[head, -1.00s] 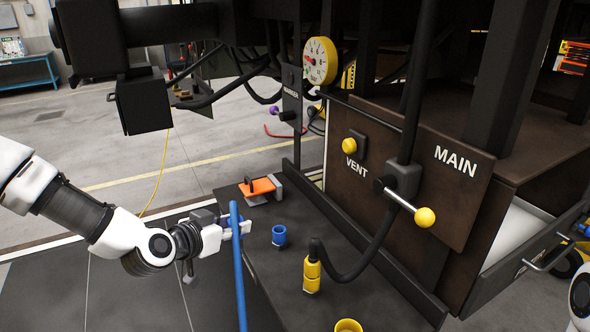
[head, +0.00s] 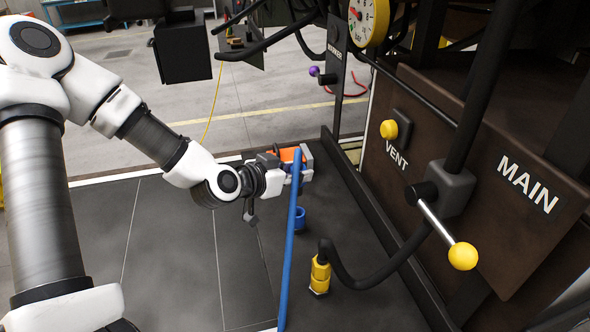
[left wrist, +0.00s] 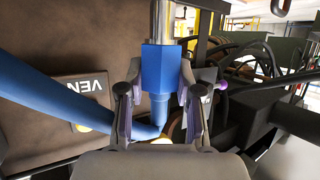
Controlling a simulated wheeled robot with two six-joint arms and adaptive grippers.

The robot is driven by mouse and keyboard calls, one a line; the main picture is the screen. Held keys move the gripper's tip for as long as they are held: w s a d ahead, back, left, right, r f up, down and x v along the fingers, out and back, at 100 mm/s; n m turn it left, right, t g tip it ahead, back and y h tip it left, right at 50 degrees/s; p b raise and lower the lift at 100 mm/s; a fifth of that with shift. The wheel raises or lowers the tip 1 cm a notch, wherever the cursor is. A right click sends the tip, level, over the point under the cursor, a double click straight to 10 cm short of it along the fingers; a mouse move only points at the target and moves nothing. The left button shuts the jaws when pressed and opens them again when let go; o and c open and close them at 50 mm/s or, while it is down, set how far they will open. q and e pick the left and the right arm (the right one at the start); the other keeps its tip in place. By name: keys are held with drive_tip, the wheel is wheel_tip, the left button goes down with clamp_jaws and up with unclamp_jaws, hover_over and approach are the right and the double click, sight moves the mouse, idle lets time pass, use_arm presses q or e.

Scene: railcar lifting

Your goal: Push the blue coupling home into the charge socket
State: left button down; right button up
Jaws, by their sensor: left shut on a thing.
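My left gripper (head: 290,176) is shut on the blue coupling (left wrist: 158,68), which sits between its two fingers in the left wrist view. The blue hose (head: 289,245) runs down from it towards the front of the deck; it also crosses the left of the left wrist view (left wrist: 60,95). A silver metal part (left wrist: 172,18) meets the coupling's far end; I cannot tell whether it is the coupling's nose or the charge socket. No socket can be made out for sure in the head view. My right gripper is not in view.
An orange block (head: 285,155) lies behind my left gripper. A blue cup (head: 300,222) stands on the dark deck beside the hose. A yellow fitting (head: 320,277) with a black hose stands further right. The brown panel (head: 490,150) with a yellow-knobbed lever (head: 462,256) bounds the right side.

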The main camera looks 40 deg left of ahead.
sight(295, 188)
use_arm(q)
drive_tip(key=f, duration=0.1)
drive_tip(key=f+b, duration=0.2)
drive_tip(key=shift+s+f, duration=0.15)
drive_tip(key=shift+s, duration=0.1)
drive_tip(key=shift+s+f+b, duration=0.15)
drive_tip(key=shift+f+b, duration=0.1)
drive_tip(key=shift+b, duration=0.3)
drive_tip(key=shift+f, duration=0.25)
drive_tip(key=shift+w+f, duration=0.15)
drive_tip(key=shift+w, duration=0.2)
drive_tip(key=shift+s, duration=0.1)
drive_tip(key=shift+s, duration=0.15)
drive_tip(key=shift+w, duration=0.2)
drive_tip(key=shift+s, duration=0.1)
drive_tip(key=shift+f+b, duration=1.5)
drive_tip(key=shift+f, duration=0.45)
